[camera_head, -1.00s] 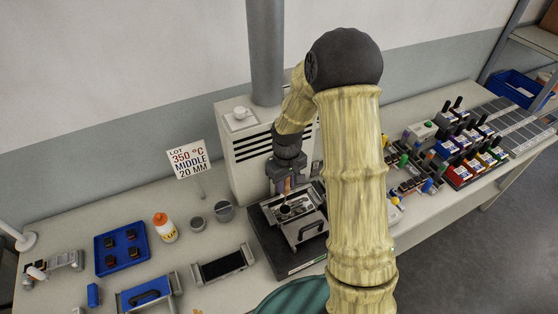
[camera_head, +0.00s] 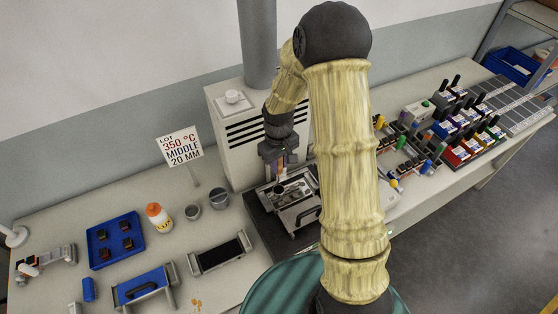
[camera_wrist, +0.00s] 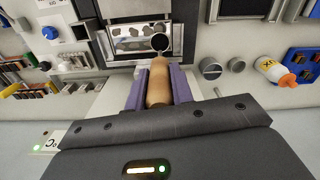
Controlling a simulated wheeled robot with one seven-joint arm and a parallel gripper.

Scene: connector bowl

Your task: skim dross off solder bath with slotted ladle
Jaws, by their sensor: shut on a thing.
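My gripper (camera_wrist: 160,88) is shut on the wooden handle of the slotted ladle (camera_wrist: 157,82), seen between purple finger pads in the wrist view. The ladle's dark round bowl (camera_wrist: 160,42) is over the near edge of the solder bath (camera_wrist: 142,38). The bath is silvery with several darker dross patches on it. I cannot tell whether the bowl touches the surface. In the head view my gripper (camera_head: 278,172) is above the left part of the bath unit (camera_head: 262,222), and my arm hides some of its right side.
A sign (camera_head: 182,146) reads lot 350 °C, middle, 20 mm. Two grey cups (camera_head: 219,198), a flux bottle (camera_head: 158,218), a blue tray (camera_head: 116,240) and a black-topped frame (camera_head: 218,252) stand left of the bath. Connectors and racks (camera_head: 470,140) crowd the right.

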